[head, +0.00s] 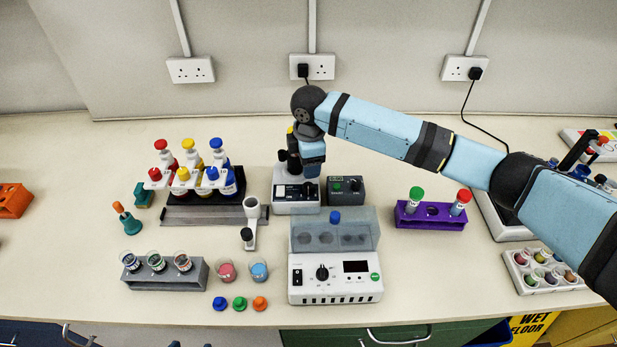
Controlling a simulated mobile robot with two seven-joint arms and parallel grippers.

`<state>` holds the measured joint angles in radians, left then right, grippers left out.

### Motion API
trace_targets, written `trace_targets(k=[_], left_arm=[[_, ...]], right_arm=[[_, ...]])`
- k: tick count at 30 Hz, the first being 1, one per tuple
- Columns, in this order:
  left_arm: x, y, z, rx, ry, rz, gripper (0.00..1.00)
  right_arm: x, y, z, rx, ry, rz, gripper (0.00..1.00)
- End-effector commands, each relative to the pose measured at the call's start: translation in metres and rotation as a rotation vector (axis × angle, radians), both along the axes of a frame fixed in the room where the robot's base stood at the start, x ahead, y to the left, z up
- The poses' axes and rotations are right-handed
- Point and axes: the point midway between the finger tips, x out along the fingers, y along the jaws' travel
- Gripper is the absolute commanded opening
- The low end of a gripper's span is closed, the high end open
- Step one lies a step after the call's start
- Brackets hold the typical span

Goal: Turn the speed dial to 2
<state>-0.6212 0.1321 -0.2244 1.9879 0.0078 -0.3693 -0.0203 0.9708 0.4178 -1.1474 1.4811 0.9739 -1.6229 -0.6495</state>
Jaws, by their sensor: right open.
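A small white mixer (284,206) with a dark top stands behind the middle of the bench. A dark dial (310,189) shows at the right of its front panel; its setting is too small to read. My right gripper (312,172) points down just above and behind this dial, open, and partly covers the mixer. I cannot tell whether its fingers touch the dial. A larger white unit (365,292) in front has a black knob (322,273), a dark display and a clear lid. My left gripper is not in view.
A dark box with buttons (346,190) stands close to the mixer's right.

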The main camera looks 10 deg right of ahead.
Motion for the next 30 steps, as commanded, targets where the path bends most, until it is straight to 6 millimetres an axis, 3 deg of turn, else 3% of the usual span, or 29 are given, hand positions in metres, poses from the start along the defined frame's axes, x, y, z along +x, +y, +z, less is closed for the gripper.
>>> trace_targets(k=[3,9,30], left_arm=[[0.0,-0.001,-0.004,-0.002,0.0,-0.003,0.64],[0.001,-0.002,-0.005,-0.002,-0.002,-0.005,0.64],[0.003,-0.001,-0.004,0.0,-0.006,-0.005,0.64]], right_arm=[[-0.001,0.0,0.022,0.002,-0.002,0.002,0.57],[-0.002,0.0,0.045,0.001,-0.002,0.0,0.57],[-0.002,0.0,0.048,0.001,0.0,0.0,0.57]])
